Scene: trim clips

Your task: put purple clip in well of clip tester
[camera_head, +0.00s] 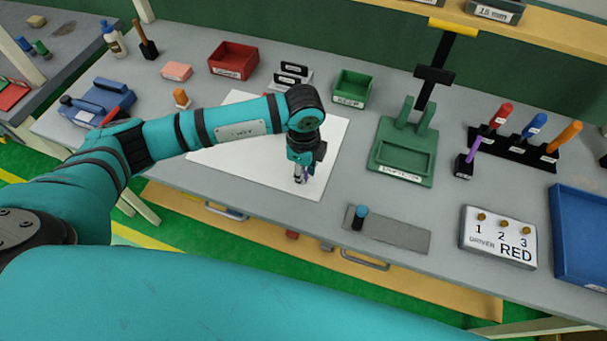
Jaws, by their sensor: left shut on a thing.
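My left gripper (300,175) points down over the white sheet (240,165) in the middle of the bench. It is shut on a small purple piece, the purple clip (305,173), mostly hidden by the fingers. The green fixture (403,150) with two upright posts and a black lever with a yellow handle, apparently the clip tester, stands to the right of the gripper, apart from it. My right gripper is not in view.
A red bin (233,60) and a green KEEP bin (352,88) stand at the back. Colored-handled drivers (532,125) stand in a black rack at the right. A grey plate (400,233), a DRIVER RED box (497,238) and a blue tray (567,220) lie near the front.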

